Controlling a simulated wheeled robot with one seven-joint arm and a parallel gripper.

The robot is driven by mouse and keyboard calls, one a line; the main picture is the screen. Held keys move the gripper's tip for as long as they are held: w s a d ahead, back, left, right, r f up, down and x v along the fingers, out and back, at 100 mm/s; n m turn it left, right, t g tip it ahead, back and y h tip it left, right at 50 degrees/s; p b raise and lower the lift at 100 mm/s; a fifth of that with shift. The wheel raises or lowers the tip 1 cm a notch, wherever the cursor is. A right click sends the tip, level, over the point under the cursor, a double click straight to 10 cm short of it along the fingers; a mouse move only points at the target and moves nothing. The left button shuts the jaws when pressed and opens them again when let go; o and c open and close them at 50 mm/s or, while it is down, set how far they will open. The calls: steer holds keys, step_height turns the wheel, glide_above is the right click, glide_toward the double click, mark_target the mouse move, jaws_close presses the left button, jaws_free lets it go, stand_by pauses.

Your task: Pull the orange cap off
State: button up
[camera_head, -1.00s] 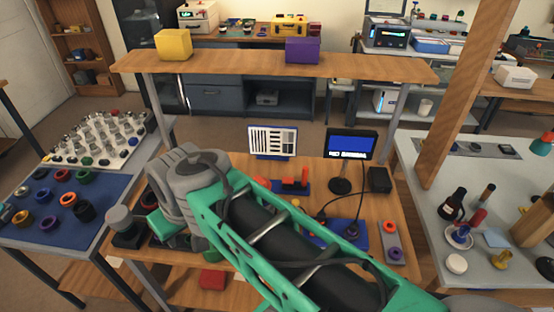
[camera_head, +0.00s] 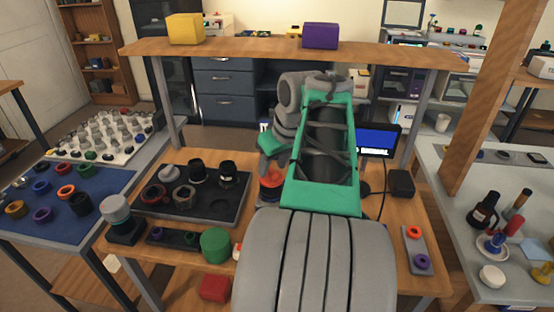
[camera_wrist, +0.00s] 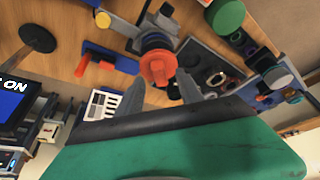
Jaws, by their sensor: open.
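The orange cap (camera_wrist: 158,66) sits on the end of a dark cylindrical part held in a grey and blue fixture (camera_wrist: 150,20) in the wrist view. In the head view the orange cap (camera_head: 270,178) is partly hidden behind my green arm. My gripper (camera_wrist: 153,88) shows as two grey fingers at the lower middle of the wrist view. The fingers are open and apart, one on either side below the cap, with no visible contact. The fingertips are hidden in the head view.
A black tray (camera_head: 225,205) with lens parts lies left of my arm. A green cylinder (camera_head: 215,244) stands in front of it. A monitor (camera_head: 377,140) and a black box (camera_head: 402,183) stand right. A wooden shelf (camera_head: 270,53) spans above the bench's back.

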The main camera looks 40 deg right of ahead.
steer(key=shift+w+f, duration=0.3)
steer(key=shift+f, duration=0.35)
steer(key=shift+c, duration=0.4)
jaws_close()
steer(key=c, duration=0.7)
jaws_free()
jaws_close()
steer(key=shift+r+p, duration=0.75)
steer(key=shift+r, duration=0.1)
